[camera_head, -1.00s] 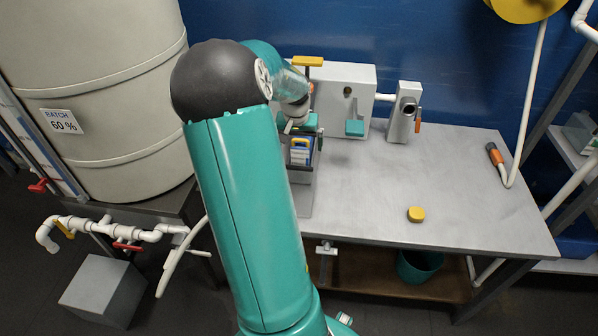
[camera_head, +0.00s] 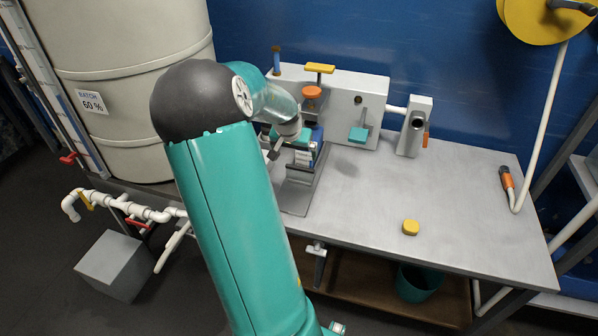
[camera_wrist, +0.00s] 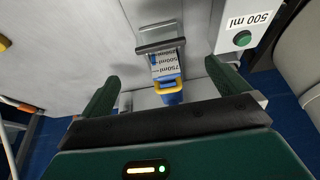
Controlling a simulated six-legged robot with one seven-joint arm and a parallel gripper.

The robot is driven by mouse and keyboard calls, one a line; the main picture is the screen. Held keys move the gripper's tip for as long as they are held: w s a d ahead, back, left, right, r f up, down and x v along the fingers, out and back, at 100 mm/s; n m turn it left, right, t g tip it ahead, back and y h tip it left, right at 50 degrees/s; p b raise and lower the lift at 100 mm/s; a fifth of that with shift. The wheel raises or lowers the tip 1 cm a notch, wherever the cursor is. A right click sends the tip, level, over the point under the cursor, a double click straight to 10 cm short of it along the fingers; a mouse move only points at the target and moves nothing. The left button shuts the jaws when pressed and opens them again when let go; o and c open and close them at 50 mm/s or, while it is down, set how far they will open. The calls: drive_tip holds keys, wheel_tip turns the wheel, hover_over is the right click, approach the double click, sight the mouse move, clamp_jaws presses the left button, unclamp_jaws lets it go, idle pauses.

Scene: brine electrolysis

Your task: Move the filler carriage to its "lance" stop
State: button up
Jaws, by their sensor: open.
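The filler carriage appears to be the grey sliding piece with a bar handle (camera_wrist: 162,46) in the wrist view; in the head view it sits on a grey track (camera_head: 297,198) at the bench's left. A blue bottle (camera_wrist: 170,95) with a yellow handle and a white millilitre scale stands by the bar. My gripper (camera_wrist: 165,88) is open, its teal fingers on either side of the bottle in the picture, apart from the bar. In the head view my gripper (camera_head: 290,140) is beside the bottle, partly hidden by my arm. I cannot read any "lance" mark.
The grey filler housing (camera_head: 345,90) stands behind, with a yellow T-handle (camera_head: 320,68) and an orange knob (camera_head: 312,92). A yellow cap (camera_head: 410,227) lies on the bench. A hose with an orange nozzle (camera_head: 506,178) is at right. The bench's middle is clear.

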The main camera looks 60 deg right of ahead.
sight(300, 168)
drive_tip(key=x, duration=1.3)
drive_tip(key=shift+d+f, duration=0.1)
drive_tip(key=shift+f, duration=0.2)
